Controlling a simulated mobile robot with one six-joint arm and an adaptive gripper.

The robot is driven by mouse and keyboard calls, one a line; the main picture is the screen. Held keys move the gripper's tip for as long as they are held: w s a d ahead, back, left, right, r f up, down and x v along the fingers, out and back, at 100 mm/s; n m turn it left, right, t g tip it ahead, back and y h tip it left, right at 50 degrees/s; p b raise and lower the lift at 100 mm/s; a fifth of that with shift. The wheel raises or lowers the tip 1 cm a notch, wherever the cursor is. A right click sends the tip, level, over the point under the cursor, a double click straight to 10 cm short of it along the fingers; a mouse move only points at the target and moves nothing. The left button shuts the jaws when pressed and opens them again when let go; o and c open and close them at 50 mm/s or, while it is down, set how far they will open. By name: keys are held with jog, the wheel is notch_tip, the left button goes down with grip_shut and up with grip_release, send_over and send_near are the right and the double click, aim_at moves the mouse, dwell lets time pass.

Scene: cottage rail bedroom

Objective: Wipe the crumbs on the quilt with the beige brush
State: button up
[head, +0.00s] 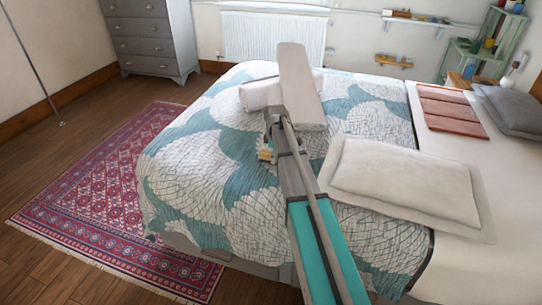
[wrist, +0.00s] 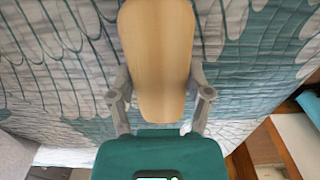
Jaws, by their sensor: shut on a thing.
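The beige brush (wrist: 157,50) shows its smooth, wood-coloured back in the wrist view, upright in the picture. My gripper (wrist: 160,95) is shut on it, with one finger at each side. The brush's underside is hidden, so I cannot tell whether it touches the cloth. The quilt (head: 210,165), white and teal with a scale pattern, covers the bed; it also fills most of the wrist view (wrist: 60,75). In the head view my arm reaches over the middle of the quilt and largely hides the gripper. I cannot make out crumbs in either view.
Rolled pale towels (head: 297,80) lie on the quilt's far side, beyond my arm. A white pillow (head: 405,180) lies close to its right. Folded reddish cloths (head: 450,108) lie farther right. The quilt's left part is clear. A patterned rug (head: 100,195) lies on the floor.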

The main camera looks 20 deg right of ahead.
jog(key=shift+s+d, duration=0.55)
jog(key=shift+d, duration=0.15)
jog(key=shift+r, duration=0.1)
notch_tip(320, 180, up, 6)
jog(key=p, duration=0.6)
jog(key=shift+w, duration=0.1)
jog(key=shift+r+p, duration=1.35)
jog(key=shift+p, duration=0.15)
jog(key=shift+a, duration=0.1)
